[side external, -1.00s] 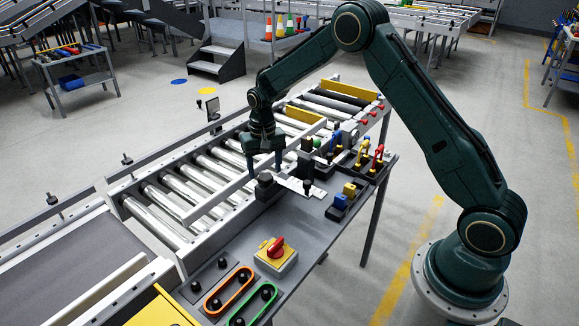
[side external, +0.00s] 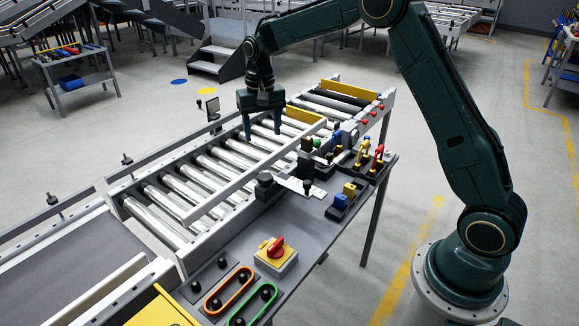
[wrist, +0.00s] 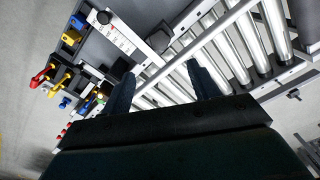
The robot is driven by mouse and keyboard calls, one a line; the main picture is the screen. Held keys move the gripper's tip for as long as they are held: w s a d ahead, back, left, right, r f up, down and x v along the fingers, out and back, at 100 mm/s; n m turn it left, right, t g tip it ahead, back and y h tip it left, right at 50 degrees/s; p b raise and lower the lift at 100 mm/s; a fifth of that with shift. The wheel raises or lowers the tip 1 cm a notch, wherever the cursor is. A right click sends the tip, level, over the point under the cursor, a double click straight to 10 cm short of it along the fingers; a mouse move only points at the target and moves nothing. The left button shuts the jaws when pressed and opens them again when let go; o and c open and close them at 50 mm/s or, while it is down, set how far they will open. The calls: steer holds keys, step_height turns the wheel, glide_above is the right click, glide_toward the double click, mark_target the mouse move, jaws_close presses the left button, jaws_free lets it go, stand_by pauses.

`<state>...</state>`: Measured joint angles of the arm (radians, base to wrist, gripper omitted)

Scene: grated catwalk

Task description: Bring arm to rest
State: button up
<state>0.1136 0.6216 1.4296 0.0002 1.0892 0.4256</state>
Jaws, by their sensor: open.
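My gripper (side external: 262,128) is dark green and hangs fingers down above the roller conveyor (side external: 195,185). Its two fingers are apart with nothing between them. In the wrist view my gripper (wrist: 160,88) shows both fingertips spread, with conveyor rollers (wrist: 245,50) beyond them. The arm reaches over the work from its round base at the right. The gripper is clear of the table and its fixtures.
A grey table (side external: 240,240) beside the conveyor holds a red rotary switch on a yellow box (side external: 276,256), orange (side external: 228,290) and green belt loops, a white scale strip (side external: 300,187), and padlocks in a rack (side external: 372,157). Open floor (side external: 140,130) lies behind the conveyor.

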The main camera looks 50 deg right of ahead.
steer(key=shift+r, duration=0.1)
steer(key=s+a+r+n+t, duration=0.1)
steer(key=s+a+r+n, duration=0.1)
steer(key=s+r, duration=0.55)
steer(key=s+a+r+n+t, duration=0.1)
steer(key=s+a+r+t, duration=0.1)
steer(key=s+r, duration=0.55)
steer(key=s+a+f+n+t, duration=0.1)
steer(key=s, duration=0.9)
steer(key=s+a+f+n+t, duration=0.1)
steer(key=s+f+n, duration=0.1)
steer(key=s, duration=0.7)
steer(key=shift+s+t, duration=0.3)
steer(key=shift+s, duration=0.05)
